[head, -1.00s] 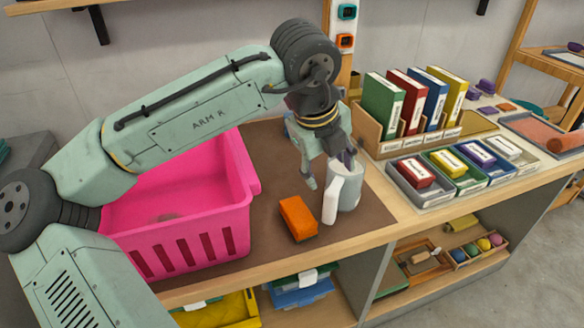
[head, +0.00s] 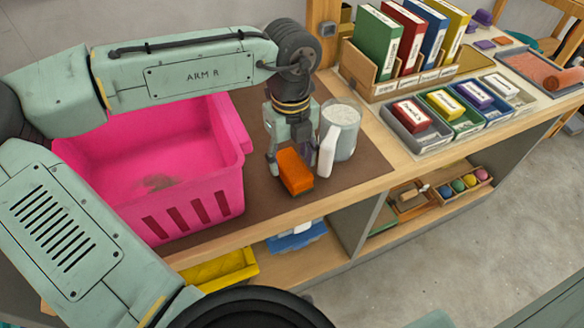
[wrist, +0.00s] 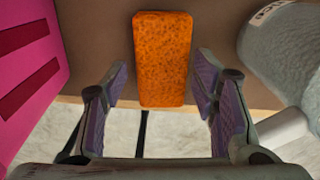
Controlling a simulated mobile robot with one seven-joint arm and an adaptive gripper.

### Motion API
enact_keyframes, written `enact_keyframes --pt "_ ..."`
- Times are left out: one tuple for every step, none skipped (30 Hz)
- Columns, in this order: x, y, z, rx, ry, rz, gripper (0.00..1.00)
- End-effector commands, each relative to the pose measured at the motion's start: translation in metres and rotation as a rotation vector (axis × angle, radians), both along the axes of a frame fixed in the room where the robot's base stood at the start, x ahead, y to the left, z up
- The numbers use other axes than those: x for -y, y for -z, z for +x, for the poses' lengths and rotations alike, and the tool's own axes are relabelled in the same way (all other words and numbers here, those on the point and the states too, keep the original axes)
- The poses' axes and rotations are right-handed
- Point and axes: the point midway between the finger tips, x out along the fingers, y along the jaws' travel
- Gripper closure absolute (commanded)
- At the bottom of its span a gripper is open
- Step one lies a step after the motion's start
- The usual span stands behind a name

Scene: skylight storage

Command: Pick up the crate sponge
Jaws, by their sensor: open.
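The orange sponge (head: 295,172) lies on the brown mat between the pink crate and the pitcher. My gripper (head: 293,160) is open and points down just behind and over it in the head view. In the wrist view the sponge (wrist: 162,55) sits upright in the picture. Its lower end shows between the open purple-padded fingers of my gripper (wrist: 162,100), with a gap on both sides. I cannot tell whether the fingertips reach down to its height.
The pink crate (head: 200,170) stands close at the left, with a brownish patch on its floor. A grey pitcher (head: 343,132) with a white handle stands close at the right. The counter's front edge is near the sponge. Binders and labelled trays stand farther right.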

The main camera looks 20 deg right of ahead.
Motion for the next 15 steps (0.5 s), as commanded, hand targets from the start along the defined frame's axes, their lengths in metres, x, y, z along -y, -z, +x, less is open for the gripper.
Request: enact_keyframes --pt "0.000 0.005 -0.001 0.000 0.002 0.005 0.47" --pt "0.001 0.010 -0.001 0.000 0.002 0.006 0.47" --pt "0.001 0.016 -0.001 0.000 0.002 0.005 0.47" --pt "0.002 0.021 -0.001 0.001 0.002 0.003 0.47" --pt "0.001 0.025 -0.001 0.000 0.002 0.004 0.47" --pt "0.002 0.029 -0.001 0.000 0.001 0.002 0.47" --pt "0.001 0.031 -0.001 0.000 0.001 0.003 0.47" --pt "0.001 0.033 -0.001 0.000 0.001 0.002 0.47" --pt "0.002 0.035 -0.001 0.001 0.001 0.000 0.47" --pt "0.002 0.035 -0.001 0.001 0.001 0.000 0.47" --pt "0.002 0.036 -0.001 0.001 0.001 0.000 0.47" --pt "0.002 0.036 -0.001 0.001 0.001 0.000 0.47" --pt "0.002 0.036 -0.001 0.001 0.001 0.000 0.47" --pt "0.002 0.036 -0.001 0.001 0.001 0.000 0.47" --pt "0.002 0.036 -0.001 0.001 0.000 0.000 0.47"
